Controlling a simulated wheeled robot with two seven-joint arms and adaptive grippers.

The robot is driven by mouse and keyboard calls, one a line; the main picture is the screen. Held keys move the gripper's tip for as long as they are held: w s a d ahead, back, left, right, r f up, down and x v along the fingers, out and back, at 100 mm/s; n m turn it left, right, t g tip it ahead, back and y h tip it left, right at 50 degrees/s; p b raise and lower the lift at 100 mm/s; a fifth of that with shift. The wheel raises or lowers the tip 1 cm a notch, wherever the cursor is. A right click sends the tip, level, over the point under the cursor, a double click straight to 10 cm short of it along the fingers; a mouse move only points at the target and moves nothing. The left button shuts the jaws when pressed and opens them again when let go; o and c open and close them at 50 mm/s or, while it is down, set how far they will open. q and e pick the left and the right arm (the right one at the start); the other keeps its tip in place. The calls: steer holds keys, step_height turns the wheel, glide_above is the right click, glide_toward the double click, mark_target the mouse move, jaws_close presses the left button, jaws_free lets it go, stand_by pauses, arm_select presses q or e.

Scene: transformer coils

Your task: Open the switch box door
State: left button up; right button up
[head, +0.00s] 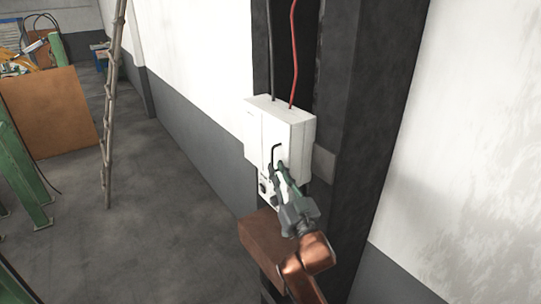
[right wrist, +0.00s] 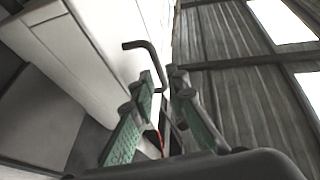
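The white switch box (head: 298,135) is mounted on the dark column, and its door looks shut. A black bent handle (head: 275,150) sticks out from its front; it also shows in the right wrist view (right wrist: 148,48). My right gripper (head: 280,170) is at the lower end of this handle. In the right wrist view, the two green fingers of the right gripper (right wrist: 164,80) stand apart, with the handle's end between their tips. A gap shows beside the handle, and I cannot tell whether either finger touches it. My left gripper is not in view.
A black cable (head: 270,50) and a red cable (head: 293,50) run up from the box top. A brown box (head: 262,238) sits below it, close to my right arm. A ladder (head: 110,110) stands left. The floor between is clear.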

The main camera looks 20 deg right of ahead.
mark_target(273, 162)
steer(key=p+x, duration=0.1)
steer(key=x, duration=0.3)
steer(key=shift+w, duration=0.3)
steer(key=c, duration=0.4)
jaws_close()
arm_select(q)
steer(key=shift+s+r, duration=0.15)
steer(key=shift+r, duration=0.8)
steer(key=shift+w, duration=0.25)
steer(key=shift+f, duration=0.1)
